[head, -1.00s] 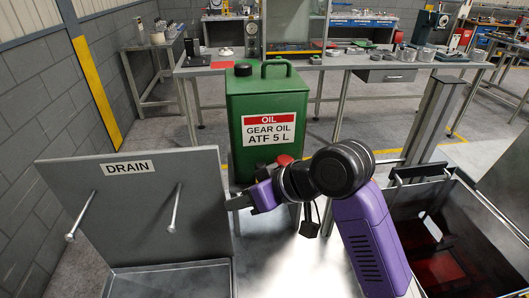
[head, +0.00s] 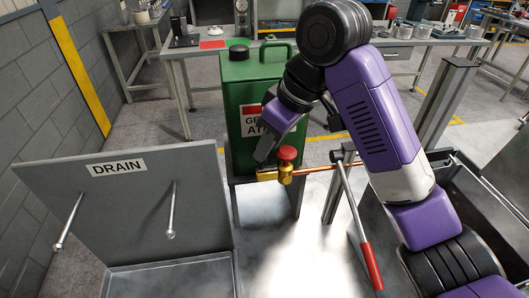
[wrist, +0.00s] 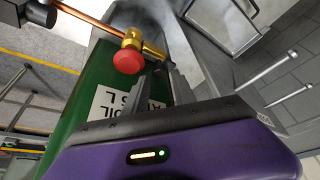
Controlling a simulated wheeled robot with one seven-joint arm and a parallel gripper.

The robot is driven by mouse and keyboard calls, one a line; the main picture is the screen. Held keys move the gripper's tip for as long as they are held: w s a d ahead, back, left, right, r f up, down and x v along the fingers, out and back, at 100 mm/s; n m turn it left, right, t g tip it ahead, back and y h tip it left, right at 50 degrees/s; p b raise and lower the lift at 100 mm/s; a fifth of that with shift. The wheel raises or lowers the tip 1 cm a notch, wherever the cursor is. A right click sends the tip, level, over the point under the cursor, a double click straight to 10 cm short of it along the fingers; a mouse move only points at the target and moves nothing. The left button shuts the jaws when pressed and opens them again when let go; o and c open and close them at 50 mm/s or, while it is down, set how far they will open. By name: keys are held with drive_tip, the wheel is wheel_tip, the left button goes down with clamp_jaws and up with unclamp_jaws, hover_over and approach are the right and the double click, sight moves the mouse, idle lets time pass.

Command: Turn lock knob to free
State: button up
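A round red knob (head: 288,154) sits on a brass valve body (head: 284,173) on a copper pipe, in front of the green oil can. In the wrist view the red knob (wrist: 128,61) is up and left of the fingertips, with the brass body (wrist: 132,38) beside it. My gripper (head: 264,151) points down just left of the knob in the head view, apart from it. In the wrist view my gripper (wrist: 170,80) shows two grey fingers with a gap between them and nothing held. I cannot tell which way the knob is turned.
The green oil can (head: 234,75) stands close behind my gripper. A lever with a red grip (head: 370,264) leans at the right of the valve. A grey DRAIN panel (head: 130,205) with two metal pegs stands at the left. A workbench (head: 200,70) is behind.

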drive_tip(key=shift+x, duration=1.55)
drive_tip(key=shift+c, duration=0.2)
clamp_jaws()
